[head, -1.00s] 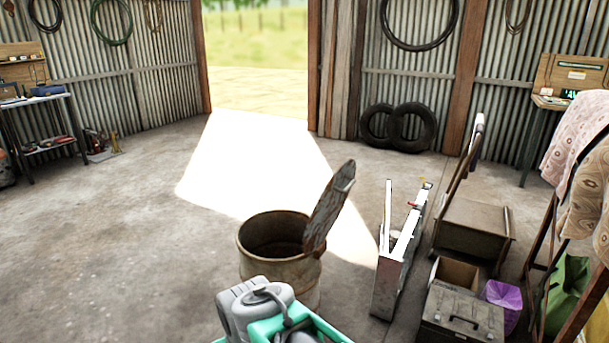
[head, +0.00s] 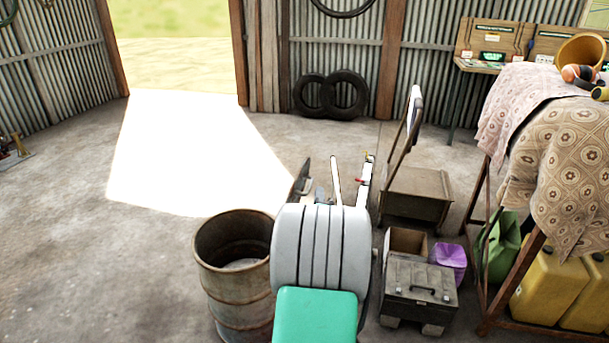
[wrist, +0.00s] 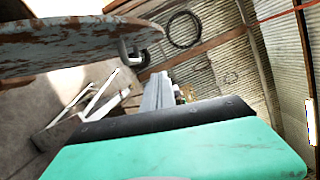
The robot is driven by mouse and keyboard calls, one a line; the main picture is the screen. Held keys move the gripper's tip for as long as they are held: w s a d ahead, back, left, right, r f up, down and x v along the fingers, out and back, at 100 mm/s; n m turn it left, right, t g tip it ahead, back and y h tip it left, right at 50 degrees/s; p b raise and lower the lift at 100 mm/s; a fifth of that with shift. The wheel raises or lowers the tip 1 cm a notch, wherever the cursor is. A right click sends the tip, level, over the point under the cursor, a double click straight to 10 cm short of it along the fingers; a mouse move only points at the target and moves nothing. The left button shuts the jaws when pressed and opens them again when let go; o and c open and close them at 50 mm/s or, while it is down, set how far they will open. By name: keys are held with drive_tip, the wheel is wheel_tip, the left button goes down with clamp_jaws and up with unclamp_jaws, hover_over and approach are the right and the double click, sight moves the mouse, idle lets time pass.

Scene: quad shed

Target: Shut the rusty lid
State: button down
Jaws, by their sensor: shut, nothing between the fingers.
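The rusty drum (head: 238,283) stands open on the floor in the head view, its mouth uncovered. The rusty lid stands raised at the drum's right side; only its dark upper edge (head: 300,180) shows past my grey arm, which hides the rest. In the wrist view the lid (wrist: 75,40) is a broad, rust-flecked sheet close by at the upper left. My gripper (wrist: 158,82) is shut and empty, to the right of and below the lid in that view. I see no clear contact between them. In the head view my arm hides most of the gripper.
Beyond are a brown wooden box (head: 418,195), a grey toolbox (head: 420,295), a purple container (head: 448,258) and a cloth-covered table (head: 550,130). The floor left of the drum is clear.

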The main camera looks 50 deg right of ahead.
sight(306, 190)
drive_tip(key=w+d, duration=0.1)
drive_tip(key=w, duration=0.1)
drive_tip(key=w+d, duration=0.1)
drive_tip(key=w, duration=0.2)
drive_tip(key=w+d+r+p, duration=0.1)
drive_tip(key=w+d, duration=0.1)
drive_tip(key=shift+w+r, duration=0.1)
drive_tip(key=shift+w, duration=0.05)
drive_tip(key=shift+w+a, duration=0.1)
drive_tip(key=shift+w, duration=0.15)
